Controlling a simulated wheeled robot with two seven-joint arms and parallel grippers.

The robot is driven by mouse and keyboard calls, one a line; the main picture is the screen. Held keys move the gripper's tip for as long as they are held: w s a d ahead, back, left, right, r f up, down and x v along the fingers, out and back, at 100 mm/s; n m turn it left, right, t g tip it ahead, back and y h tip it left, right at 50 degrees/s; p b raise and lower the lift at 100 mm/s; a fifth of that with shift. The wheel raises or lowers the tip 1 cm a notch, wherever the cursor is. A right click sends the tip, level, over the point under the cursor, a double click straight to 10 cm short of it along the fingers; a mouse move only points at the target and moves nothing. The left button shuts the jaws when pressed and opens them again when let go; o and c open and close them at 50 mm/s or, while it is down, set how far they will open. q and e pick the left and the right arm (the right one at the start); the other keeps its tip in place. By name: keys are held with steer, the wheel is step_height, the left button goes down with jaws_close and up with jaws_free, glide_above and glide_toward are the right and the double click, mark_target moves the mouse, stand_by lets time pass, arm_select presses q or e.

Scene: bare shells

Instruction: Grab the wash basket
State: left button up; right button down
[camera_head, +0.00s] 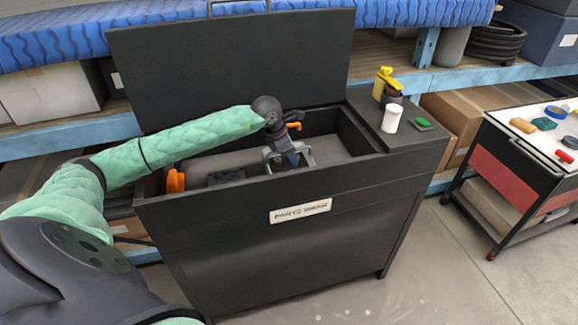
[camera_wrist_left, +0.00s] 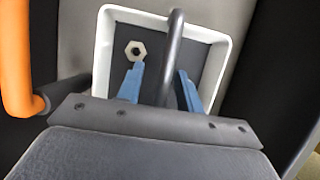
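The wash basket (camera_wrist_left: 222,40) shows in the left wrist view as a pale-rimmed square tray with a dark floor. A dark bar handle (camera_wrist_left: 175,45) runs over it, and a hex nut (camera_wrist_left: 136,50) lies inside. My left gripper (camera_wrist_left: 160,88) is open, with one blue finger on each side of the handle and a visible gap to each. In the head view my left gripper (camera_head: 290,158) points down into the open parts washer (camera_head: 240,225), over the grey basket (camera_head: 310,158), which it partly hides. My right gripper is not in view.
The washer's lid (camera_head: 230,65) stands open behind. An orange handle (camera_head: 175,181) and a dark block (camera_head: 226,177) are left of the basket. A white cup (camera_head: 391,118) and yellow bottle (camera_head: 382,80) stand on the right ledge. A cart (camera_head: 510,170) stands farther right.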

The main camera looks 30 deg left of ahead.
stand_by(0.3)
arm_select(q)
jaws_close()
steer(key=shift+r, duration=0.1)
